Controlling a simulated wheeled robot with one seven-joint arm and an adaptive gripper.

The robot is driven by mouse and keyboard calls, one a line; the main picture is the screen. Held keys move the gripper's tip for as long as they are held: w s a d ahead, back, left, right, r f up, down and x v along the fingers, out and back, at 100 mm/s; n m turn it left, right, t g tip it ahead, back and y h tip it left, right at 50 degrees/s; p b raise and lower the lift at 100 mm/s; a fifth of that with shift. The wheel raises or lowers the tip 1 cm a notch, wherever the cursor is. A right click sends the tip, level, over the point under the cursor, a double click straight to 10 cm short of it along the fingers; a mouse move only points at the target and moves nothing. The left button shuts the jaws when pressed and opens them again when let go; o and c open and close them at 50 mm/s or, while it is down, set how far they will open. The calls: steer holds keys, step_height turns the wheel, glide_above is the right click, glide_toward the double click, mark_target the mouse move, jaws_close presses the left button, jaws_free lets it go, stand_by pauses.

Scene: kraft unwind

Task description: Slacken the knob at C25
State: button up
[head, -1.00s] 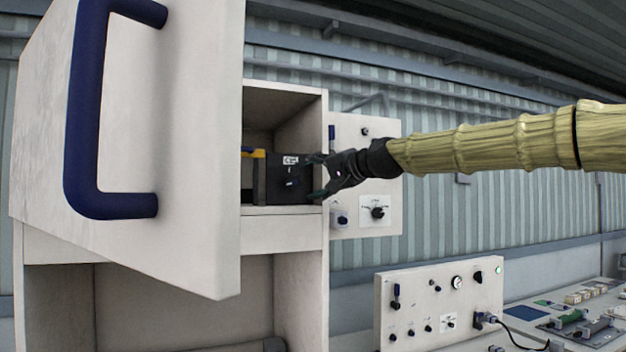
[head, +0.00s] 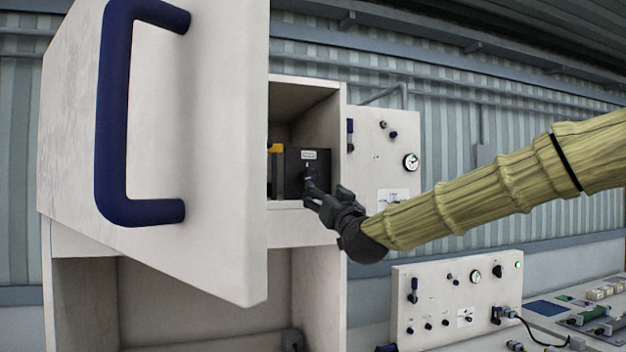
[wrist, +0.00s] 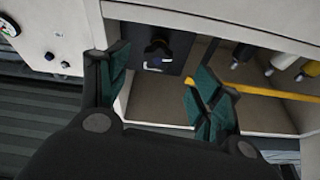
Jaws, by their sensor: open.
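A black panel (head: 322,166) with a small white label stands inside the open cabinet compartment; I cannot read the label as C25. A small dark knob (head: 308,176) with a pale mark sits below the label, partly behind my fingers. In the wrist view the knob (wrist: 157,50) shows on the dark panel (wrist: 181,45), beyond and between my fingertips. My gripper (head: 311,190) is in front of the panel's lower part, just below the knob. In the wrist view my gripper (wrist: 158,75) has its green-padded fingers spread, with nothing between them and a gap to the knob.
The open white door (head: 225,130) with a blue handle (head: 112,110) stands left of the compartment. A yellow bar (wrist: 245,88) and several bottle-like items (wrist: 278,61) are beside the panel. A white instrument board (head: 385,150) is right of the cabinet. Another control box (head: 455,300) stands lower right.

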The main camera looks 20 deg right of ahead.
mark_target(313, 180)
steer(key=shift+n, duration=0.4)
steer(key=p+x, duration=0.1)
steer(key=x, duration=0.1)
steer(key=p+x, duration=0.2)
steer(key=x, duration=0.1)
steer(key=p+x, duration=0.2)
steer(key=x, duration=0.1)
steer(key=shift+d+r, duration=0.1)
steer(key=shift+r, duration=0.35)
steer(key=shift+w+r+t+p, duration=0.15)
steer(key=shift+w+t+p, duration=0.25)
steer(key=shift+w, duration=0.35)
steer(key=shift+c, duration=0.4)
steer(key=c, duration=1)
